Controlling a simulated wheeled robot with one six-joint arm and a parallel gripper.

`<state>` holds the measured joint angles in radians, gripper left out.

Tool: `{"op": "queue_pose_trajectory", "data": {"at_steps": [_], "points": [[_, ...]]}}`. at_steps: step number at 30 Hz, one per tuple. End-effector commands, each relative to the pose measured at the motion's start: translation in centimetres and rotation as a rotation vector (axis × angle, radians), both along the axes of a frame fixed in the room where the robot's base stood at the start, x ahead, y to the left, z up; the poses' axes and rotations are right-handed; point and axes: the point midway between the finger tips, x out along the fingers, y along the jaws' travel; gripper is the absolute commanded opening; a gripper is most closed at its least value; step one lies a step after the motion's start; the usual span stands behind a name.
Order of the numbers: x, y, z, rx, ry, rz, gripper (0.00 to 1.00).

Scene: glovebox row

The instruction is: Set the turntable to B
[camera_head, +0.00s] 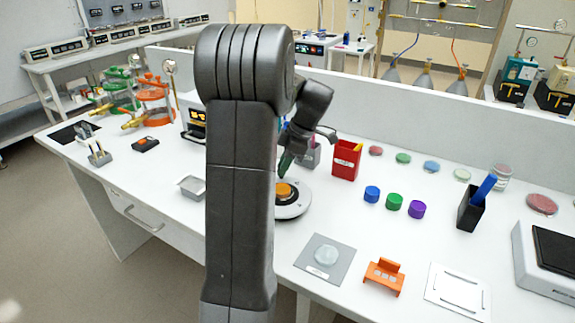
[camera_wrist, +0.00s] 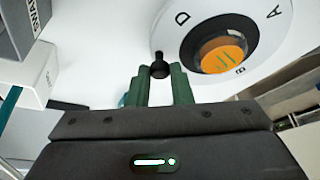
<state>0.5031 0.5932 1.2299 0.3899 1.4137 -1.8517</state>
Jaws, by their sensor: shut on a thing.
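The turntable (camera_head: 294,210) is a white disc with a black ring and an orange centre, on the bench and partly hidden behind my arm. In the wrist view the turntable (camera_wrist: 183,42) shows the letters D, A and B around its ring; B is on the near side, partly cut by the ring. A small black knob (camera_wrist: 159,66) stands at the disc's near-left edge. My gripper (camera_wrist: 160,82) has its green fingers closed around this knob. In the head view my gripper (camera_head: 285,163) reaches down at the turntable's far side.
A red box (camera_head: 345,161) stands close right of my gripper, with a grey holder (camera_head: 310,155) beside it. Blue, green and purple caps (camera_head: 394,202) lie further right. A grey tray (camera_head: 191,187) is left of my arm. A grey mat (camera_head: 326,273) lies in front.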

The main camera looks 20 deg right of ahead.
Motion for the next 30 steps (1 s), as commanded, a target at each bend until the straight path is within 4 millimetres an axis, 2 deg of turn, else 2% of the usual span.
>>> {"op": "queue_pose_trajectory", "data": {"at_steps": [15,30], "points": [[0.5,1.2,0.1,-0.002,-0.003,0.187,0.0],[0.5,1.5,0.1,-0.001,-0.002,0.225,0.0]]}}
